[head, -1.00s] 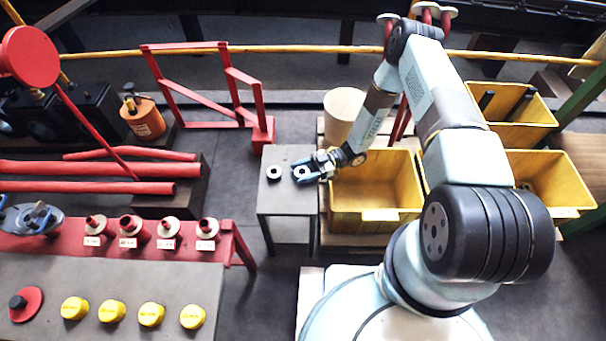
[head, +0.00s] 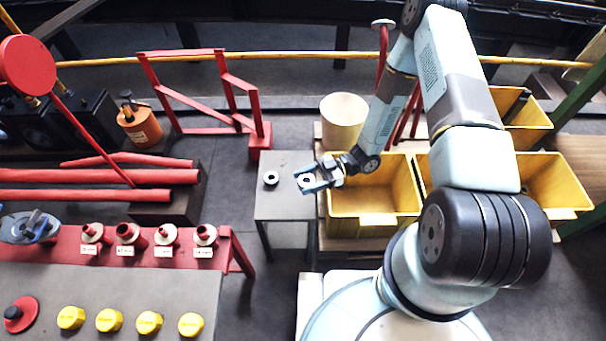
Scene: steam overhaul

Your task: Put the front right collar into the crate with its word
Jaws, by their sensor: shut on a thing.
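A yellow crate (head: 362,227) stands just right of the table, open and seemingly empty. Another yellow crate (head: 568,212) is farther right, partly behind my arm. A third yellow crate (head: 530,136) stands behind that one. Words on the crates cannot be read here.
A cream round bin (head: 343,118) stands behind the table, near the crate. A red frame (head: 260,140) is behind left. A red bench (head: 225,250) with labelled fittings and a grey bench (head: 130,290) with several yellow caps are at lower left.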

